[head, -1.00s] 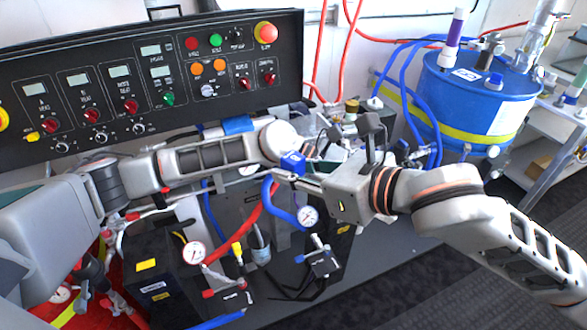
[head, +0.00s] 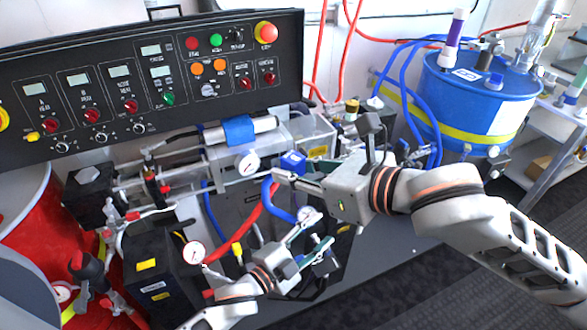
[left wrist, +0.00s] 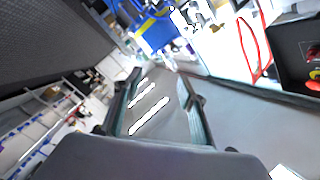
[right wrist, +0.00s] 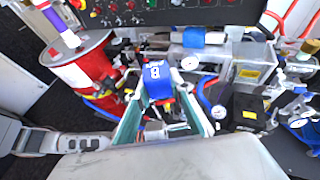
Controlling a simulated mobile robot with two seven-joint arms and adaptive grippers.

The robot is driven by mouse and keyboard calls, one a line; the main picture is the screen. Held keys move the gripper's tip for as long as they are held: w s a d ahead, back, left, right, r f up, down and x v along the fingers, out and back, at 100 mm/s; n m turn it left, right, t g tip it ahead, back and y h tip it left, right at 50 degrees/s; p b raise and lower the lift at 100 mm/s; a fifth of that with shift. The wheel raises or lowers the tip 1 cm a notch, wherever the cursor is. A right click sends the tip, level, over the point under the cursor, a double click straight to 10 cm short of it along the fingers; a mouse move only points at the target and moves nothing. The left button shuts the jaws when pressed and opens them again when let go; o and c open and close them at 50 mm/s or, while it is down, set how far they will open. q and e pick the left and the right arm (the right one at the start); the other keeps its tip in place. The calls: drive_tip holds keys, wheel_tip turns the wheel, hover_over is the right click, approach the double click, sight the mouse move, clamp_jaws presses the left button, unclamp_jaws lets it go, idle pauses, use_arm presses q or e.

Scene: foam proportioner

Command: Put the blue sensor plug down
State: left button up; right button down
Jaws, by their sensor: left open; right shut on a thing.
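The blue sensor plug (head: 292,163) is a small blue block held up above the bench by my right gripper (head: 285,176), whose arm comes in from the right. In the right wrist view the plug (right wrist: 157,80) shows a white letter B and sits at the fingertips of my right gripper (right wrist: 160,112), which is shut on it. My left gripper (head: 322,234) is open and empty, lower and nearer than the plug, over the front of the bench. In the left wrist view nothing is between the fingers of my left gripper (left wrist: 162,85).
A black control panel (head: 120,120) stands behind the machine. Gauges, hoses and a black box (head: 155,270) crowd the bench around the grippers. A blue drum (head: 480,100) stands at the back right. The grey bench top (head: 375,250) is bare right of the left gripper.

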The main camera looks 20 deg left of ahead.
use_arm(q)
drive_tip(key=s+a+f+n+g+y, duration=0.4)
drive_tip(key=s+a+f+n+y, duration=0.2)
drive_tip(key=s+a+f+n, duration=0.5)
drive_tip(key=s+a+f, duration=0.3)
drive_tip(key=s+f, duration=0.3)
drive_tip(key=f, duration=0.1)
drive_tip(key=shift+s+f+n+g, duration=0.2)
drive_tip(key=shift+f+n+g, duration=0.15)
drive_tip(key=shift+n+g, duration=0.05)
use_arm(e)
drive_tip(key=w+d+r+m+t+h, duration=0.1)
drive_tip(key=w+d+m+t+h, duration=0.1)
drive_tip(key=d, duration=1)
drive_tip(key=w+d+r+m+t+h, duration=0.2)
drive_tip(key=w+d+m+h, duration=0.3)
drive_tip(key=d, duration=0.7)
drive_tip(key=w+d+r+m+t+h, duration=0.1)
drive_tip(key=w+d+m+t+h, duration=0.2)
drive_tip(key=d, duration=0.9)
drive_tip(key=w+m+h, duration=0.1)
drive_tip(key=m+h, duration=0.1)
drive_tip(key=shift+d+r+m+t, duration=0.3)
drive_tip(key=shift+d, duration=0.1)
drive_tip(key=shift+d+f, duration=0.15)
